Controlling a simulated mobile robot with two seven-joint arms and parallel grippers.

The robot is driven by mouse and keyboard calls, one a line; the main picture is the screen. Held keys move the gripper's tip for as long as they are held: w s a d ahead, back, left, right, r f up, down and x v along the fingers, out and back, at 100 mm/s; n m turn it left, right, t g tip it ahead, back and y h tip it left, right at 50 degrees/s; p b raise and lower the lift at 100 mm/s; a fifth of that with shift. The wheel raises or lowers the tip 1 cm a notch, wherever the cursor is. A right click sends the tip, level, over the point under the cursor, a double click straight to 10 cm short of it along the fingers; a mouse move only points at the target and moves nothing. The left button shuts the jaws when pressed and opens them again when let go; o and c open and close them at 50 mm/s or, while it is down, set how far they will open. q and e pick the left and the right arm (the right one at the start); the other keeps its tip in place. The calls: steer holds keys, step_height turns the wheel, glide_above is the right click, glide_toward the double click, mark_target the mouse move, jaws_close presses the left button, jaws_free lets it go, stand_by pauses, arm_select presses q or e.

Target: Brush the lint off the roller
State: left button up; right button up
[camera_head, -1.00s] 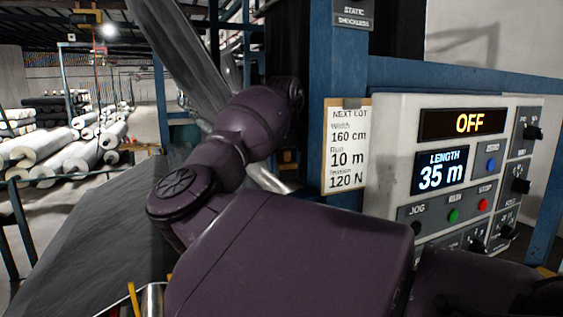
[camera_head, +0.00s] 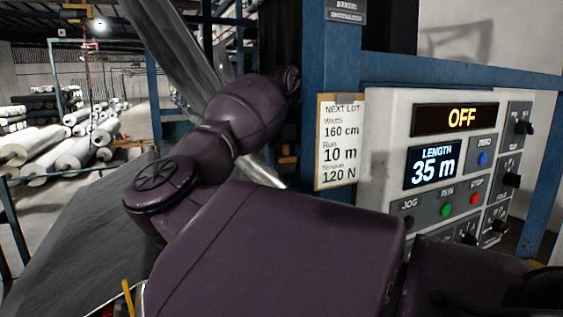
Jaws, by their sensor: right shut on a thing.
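A shiny metal roller (camera_head: 262,171) shows as a short slanted piece behind my right arm; the rest of it is covered, and I cannot make out lint on it. My purple right arm fills the middle of the view, its forearm running up and away to the wrist. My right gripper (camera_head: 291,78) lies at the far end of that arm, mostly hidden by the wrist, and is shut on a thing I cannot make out. No brush can be made out. My left gripper is not in view.
Grey fabric (camera_head: 75,235) spreads at lower left, and a grey web (camera_head: 178,55) rises behind the arm. A blue frame post (camera_head: 330,75) carries a lot card (camera_head: 339,142). The control panel (camera_head: 380,165) at right reads OFF and 35 m. White rolls (camera_head: 75,155) lie far left.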

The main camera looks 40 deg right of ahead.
steer(key=shift+r, duration=2.35)
steer(key=shift+r, duration=0.15)
steer(key=shift+r, duration=1.4)
steer(key=shift+a, duration=0.1)
